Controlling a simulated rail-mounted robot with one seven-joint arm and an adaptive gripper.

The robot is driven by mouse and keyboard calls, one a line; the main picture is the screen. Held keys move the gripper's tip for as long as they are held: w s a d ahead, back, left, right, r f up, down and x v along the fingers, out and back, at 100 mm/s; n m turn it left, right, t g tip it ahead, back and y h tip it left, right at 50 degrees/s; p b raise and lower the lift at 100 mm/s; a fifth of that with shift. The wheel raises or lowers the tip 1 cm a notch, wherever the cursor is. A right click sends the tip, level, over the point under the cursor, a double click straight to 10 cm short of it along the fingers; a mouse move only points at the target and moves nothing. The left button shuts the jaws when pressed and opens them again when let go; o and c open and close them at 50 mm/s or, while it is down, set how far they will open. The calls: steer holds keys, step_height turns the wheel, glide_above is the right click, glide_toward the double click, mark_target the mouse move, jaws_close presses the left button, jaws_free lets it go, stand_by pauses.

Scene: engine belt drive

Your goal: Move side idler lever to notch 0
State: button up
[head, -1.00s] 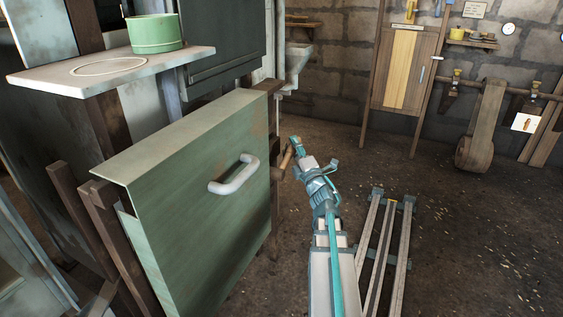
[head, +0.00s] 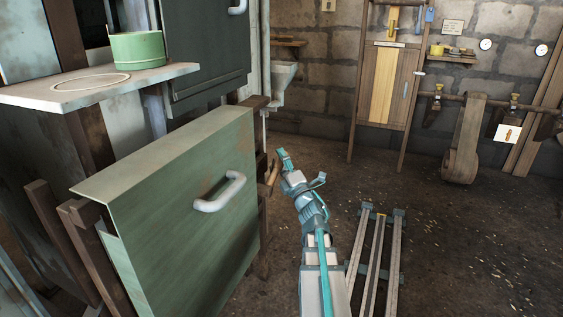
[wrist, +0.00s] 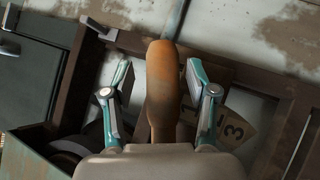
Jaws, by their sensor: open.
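The side idler lever has a worn orange-brown wooden handle (wrist: 163,85), which stands upright in the middle of the wrist view. My gripper (wrist: 159,76) is open, with one teal finger on each side of the handle and visible gaps between. In the head view the handle (head: 271,174) sticks out at the right edge of the green panel, and my gripper (head: 283,158) is right beside it. A tan plate (wrist: 232,125) with the numbers 1 and 3 shows behind the right finger. The handle and finger hide the rest of the plate, so I cannot tell the lever's notch.
The green panel (head: 185,225) with a pale handle (head: 219,193) stands left of my arm. A shelf (head: 95,86) above it carries a green pot (head: 137,48). A dark frame (wrist: 69,75) surrounds the lever area. Open floor (head: 460,240) lies to the right.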

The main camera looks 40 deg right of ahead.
steer(key=shift+s, duration=0.15)
steer(key=v, duration=0.7)
steer(key=shift+f, duration=0.1)
stand_by(0.3)
